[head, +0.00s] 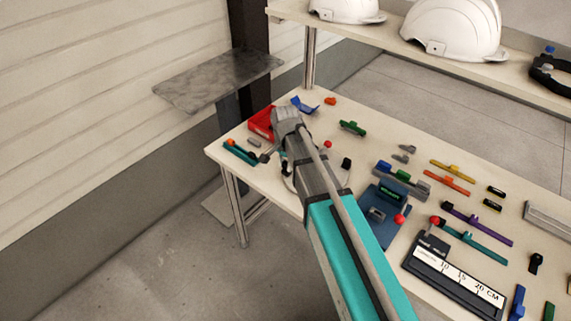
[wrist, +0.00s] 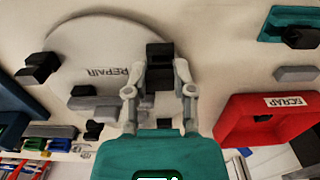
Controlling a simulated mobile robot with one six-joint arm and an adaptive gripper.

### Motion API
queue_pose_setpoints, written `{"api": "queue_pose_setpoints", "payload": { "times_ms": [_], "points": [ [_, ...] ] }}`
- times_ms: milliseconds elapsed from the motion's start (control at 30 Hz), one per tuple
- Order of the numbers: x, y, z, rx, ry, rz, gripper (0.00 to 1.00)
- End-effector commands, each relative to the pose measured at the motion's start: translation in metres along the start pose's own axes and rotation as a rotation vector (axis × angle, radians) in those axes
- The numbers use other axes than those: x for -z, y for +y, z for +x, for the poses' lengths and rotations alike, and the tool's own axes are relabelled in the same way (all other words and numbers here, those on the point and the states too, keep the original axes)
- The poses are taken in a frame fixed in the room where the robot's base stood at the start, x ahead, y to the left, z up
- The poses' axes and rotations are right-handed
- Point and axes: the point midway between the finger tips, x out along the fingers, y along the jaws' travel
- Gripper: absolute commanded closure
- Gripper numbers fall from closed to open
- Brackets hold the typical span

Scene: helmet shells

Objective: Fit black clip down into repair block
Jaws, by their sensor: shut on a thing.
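My gripper (wrist: 160,78) is shut on a black clip (wrist: 160,52), which shows between its two pale fingers in the wrist view. Behind it is a round white pad (wrist: 75,48) marked REPAIR. A stepped grey block (wrist: 93,104), which looks like the repair block, sits on the pad left of the fingers. The clip appears apart from this block, but its height above the pad cannot be told. In the head view my gripper (head: 287,176) is at the table's left end, mostly hidden by my arm, and the clip cannot be made out.
A red SCRAP tray (wrist: 230,128) with a dark piece inside is right of the gripper. A black block (wrist: 40,68) lies at the pad's left edge. A teal tray (wrist: 272,30) is upper right. Several coloured clips and a dark blue device (head: 378,212) crowd the table's right side.

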Motion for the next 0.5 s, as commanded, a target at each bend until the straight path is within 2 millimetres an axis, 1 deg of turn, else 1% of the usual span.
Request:
{"api": "queue_pose_setpoints", "payload": {
  "times_ms": [500],
  "points": [
    [0.0, 0.0, 0.0101, 0.0, 0.0, 0.0, 0.86]
  ]
}}
